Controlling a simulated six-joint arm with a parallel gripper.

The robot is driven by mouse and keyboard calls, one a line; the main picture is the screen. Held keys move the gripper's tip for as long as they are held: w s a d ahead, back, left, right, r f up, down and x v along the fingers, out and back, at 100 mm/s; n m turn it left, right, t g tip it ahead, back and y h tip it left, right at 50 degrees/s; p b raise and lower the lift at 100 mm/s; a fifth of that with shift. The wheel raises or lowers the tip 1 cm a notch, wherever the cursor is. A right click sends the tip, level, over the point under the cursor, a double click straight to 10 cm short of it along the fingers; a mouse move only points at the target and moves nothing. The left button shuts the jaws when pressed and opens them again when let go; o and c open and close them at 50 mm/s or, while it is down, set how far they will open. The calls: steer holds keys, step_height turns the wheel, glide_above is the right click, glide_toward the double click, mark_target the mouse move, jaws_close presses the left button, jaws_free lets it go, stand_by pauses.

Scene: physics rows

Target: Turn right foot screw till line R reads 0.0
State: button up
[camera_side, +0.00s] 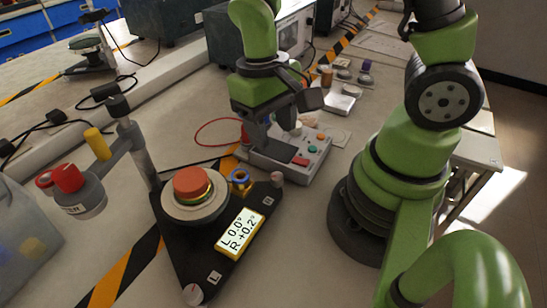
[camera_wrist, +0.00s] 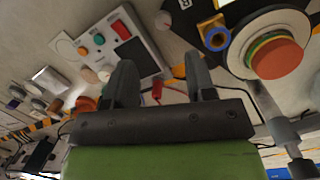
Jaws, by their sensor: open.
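The levelling device has a black three-armed base (camera_side: 185,255) with an orange-red round top (camera_side: 191,182). Its tilted display (camera_side: 240,233) reads L 0.0° and R +0.2°. The right foot screw (camera_side: 277,179) is a small pinkish knob at the base's upper right corner; it also shows at the top of the wrist view (camera_wrist: 163,20). The left foot screw (camera_side: 193,294) stands at the near corner, by an L tag. My gripper (camera_side: 268,130) is open, above the control box and behind the right screw, apart from it. In the wrist view its fingers (camera_wrist: 162,82) are spread with nothing held.
A control box (camera_side: 313,158) with coloured buttons stands close behind the right screw. A blue ring (camera_side: 240,180) sits beside the round top. A grey post with a side arm (camera_side: 130,140) and red-capped cylinder (camera_side: 75,190) stands at left. A red lead (camera_side: 212,128) lies behind.

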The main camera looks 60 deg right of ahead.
mark_target(277, 176)
steer(key=shift+t, duration=0.8)
steer(key=shift+s+a+f, duration=0.1)
steer(key=shift+s+f, duration=0.15)
steer(key=shift+f, duration=1.35)
steer(key=shift+s+a+f, duration=0.1)
steer(key=shift+s+f, duration=0.1)
steer(key=shift+f, duration=1.4)
steer(key=shift+s+a+f, duration=0.1)
steer(key=shift+s+f, duration=0.15)
steer(key=shift+f, duration=1.35)
steer(key=c, duration=0.9)
steer(key=shift+c, duration=0.2)
